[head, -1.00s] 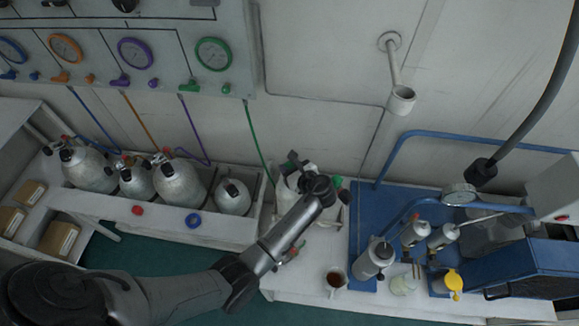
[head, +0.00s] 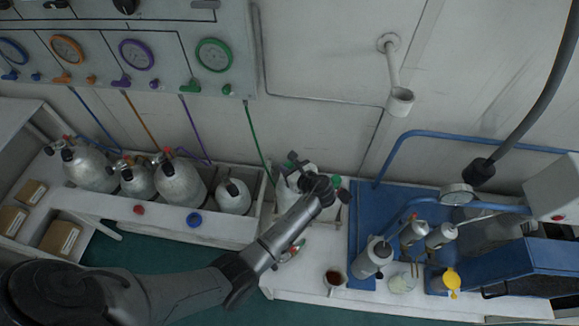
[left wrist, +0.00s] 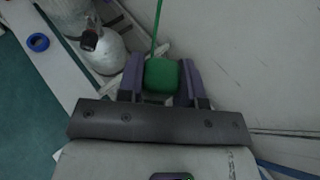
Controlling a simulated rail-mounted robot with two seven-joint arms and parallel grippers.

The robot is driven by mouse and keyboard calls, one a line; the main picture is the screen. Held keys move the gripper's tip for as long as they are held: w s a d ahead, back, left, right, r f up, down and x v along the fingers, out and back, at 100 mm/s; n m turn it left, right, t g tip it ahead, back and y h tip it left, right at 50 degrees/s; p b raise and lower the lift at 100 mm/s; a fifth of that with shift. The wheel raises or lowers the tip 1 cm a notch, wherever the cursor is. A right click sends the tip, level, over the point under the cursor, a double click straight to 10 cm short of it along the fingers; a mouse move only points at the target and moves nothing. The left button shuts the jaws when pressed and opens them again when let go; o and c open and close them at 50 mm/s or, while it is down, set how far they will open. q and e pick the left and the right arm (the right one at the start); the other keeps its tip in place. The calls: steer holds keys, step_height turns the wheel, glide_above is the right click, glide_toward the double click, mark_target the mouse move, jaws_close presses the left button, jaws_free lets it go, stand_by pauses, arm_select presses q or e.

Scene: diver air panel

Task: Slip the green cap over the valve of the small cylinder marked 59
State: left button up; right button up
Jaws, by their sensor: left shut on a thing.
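My left gripper (head: 318,190) is above the small white rack at the middle of the bench. In the left wrist view its two purple fingers (left wrist: 161,80) are shut on the green cap (left wrist: 162,77), one on each side. In the head view my wrist hides the grasp. A green piece (head: 336,182) shows just right of it; I cannot tell whether it is the cap. No number 59 is readable. My right gripper is out of view.
The gauge panel (head: 120,30) with coloured hoses is at upper left. A blue tubular rail (head: 460,139), a grey cylinder (head: 372,259), a cup of dark liquid (head: 335,278) and a yellow item (head: 453,280) are on the right. A blue ring (head: 194,219) lies on the bin's front ledge.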

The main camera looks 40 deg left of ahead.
arm_select(q)
steer(key=shift+f, duration=0.7)
steer(key=shift+a+f, duration=0.1)
steer(key=shift+f, duration=0.1)
steer(key=o, duration=1)
steer(key=shift+c, duration=0.2)
steer(key=shift+r, duration=0.2)
steer(key=r+p+v, duration=0.1)
steer(key=p+v, duration=0.7)
steer(key=v, duration=0.6)
steer(key=shift+w+p, duration=0.35)
steer(key=shift+r, duration=0.1)
steer(key=shift+a, duration=0.1)
